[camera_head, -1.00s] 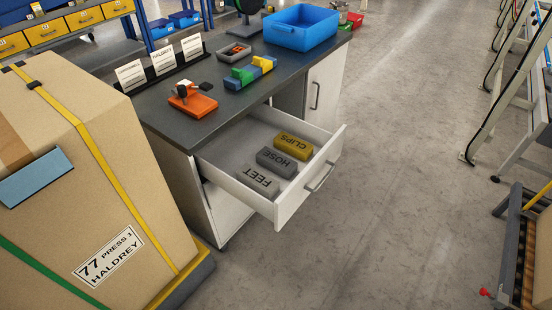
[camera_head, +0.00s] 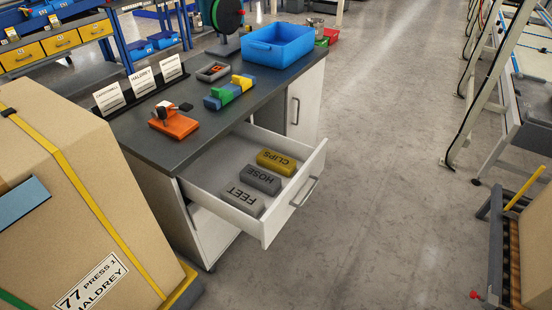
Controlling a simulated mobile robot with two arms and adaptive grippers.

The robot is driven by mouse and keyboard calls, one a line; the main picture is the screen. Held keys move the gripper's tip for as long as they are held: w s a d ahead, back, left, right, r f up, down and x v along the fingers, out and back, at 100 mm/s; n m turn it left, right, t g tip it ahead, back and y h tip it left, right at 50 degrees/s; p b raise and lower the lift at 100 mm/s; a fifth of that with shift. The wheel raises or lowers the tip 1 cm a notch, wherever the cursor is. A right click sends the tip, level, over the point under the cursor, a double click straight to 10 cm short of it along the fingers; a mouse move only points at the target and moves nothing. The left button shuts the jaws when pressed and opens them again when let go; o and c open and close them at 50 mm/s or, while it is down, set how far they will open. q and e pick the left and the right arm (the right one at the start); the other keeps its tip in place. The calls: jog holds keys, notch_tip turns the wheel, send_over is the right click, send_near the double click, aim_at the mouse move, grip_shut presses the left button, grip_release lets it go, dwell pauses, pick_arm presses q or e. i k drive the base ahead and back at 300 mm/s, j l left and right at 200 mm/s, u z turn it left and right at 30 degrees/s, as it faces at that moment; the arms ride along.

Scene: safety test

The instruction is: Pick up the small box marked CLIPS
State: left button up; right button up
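The small yellow box marked CLIPS (camera_head: 276,162) lies in the open white drawer (camera_head: 264,228) of the desk, at the drawer's far side. A dark grey box marked HOSE (camera_head: 260,180) lies beside it, and a lighter grey box marked FEET (camera_head: 241,199) lies nearest. The lettering appears upside down from here. The drawer is pulled out to the right and has a bar handle (camera_head: 304,192) on its front. Neither of my grippers is in view.
The dark desk top (camera_head: 165,150) holds a blue bin (camera_head: 279,45), an orange device (camera_head: 173,123), colored blocks (camera_head: 230,92), a small grey tray (camera_head: 213,72) and label cards. A large strapped carton (camera_head: 80,190) stands at left. The floor (camera_head: 370,170) right of the drawer is clear.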

aim_at(282, 164)
jog(key=l+u, duration=0.1)
jog(key=u, duration=0.85)
jog(key=l+u, duration=0.4)
jog(key=l, duration=0.2)
jog(key=l+u, duration=0.4)
jog(key=l, duration=0.2)
jog(key=l+u, duration=0.4)
jog(key=l, duration=0.2)
